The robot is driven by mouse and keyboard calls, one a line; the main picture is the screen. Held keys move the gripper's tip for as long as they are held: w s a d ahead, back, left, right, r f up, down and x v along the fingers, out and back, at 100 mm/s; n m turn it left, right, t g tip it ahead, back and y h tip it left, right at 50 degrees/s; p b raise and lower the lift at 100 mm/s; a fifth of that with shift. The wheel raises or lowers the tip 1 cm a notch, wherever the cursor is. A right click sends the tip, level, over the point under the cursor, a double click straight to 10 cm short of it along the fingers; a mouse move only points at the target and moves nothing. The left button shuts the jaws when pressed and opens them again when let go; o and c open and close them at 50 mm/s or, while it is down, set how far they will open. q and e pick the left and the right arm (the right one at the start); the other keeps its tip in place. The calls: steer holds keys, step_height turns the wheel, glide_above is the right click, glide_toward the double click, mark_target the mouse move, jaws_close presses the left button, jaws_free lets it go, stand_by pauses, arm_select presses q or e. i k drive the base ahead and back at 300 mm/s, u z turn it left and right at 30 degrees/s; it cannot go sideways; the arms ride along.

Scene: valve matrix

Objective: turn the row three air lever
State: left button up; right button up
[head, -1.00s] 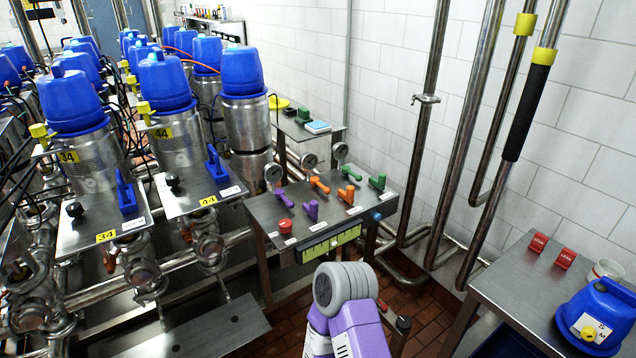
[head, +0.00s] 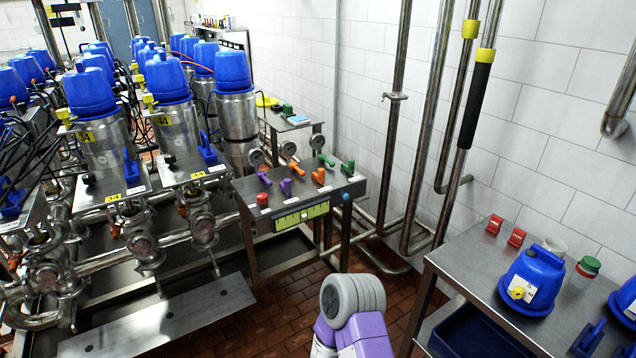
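A steel control panel (head: 330,198) stands at the middle, near the tiled wall. I cannot tell from the labels which lever is the row three air lever. Neither of my grippers is in view; only a purple and grey link of my arm shows at the bottom, apart from the panel.
Valves with blue tops (head: 168,78) and plates numbered 34 and 44 fill the left. A steel bench (head: 455,262) at right bears red tags (head: 516,237) and a blue valve head (head: 531,280). Pipes run along the wall. Brick-red floor (head: 290,320) lies open before the panel.

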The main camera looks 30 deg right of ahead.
mark_target(293, 166)
steer(key=u, duration=0.2)
steer(key=k, duration=0.3)
steer(key=z, duration=1.05)
steer(key=i, duration=1)
steer(key=u, duration=0.2)
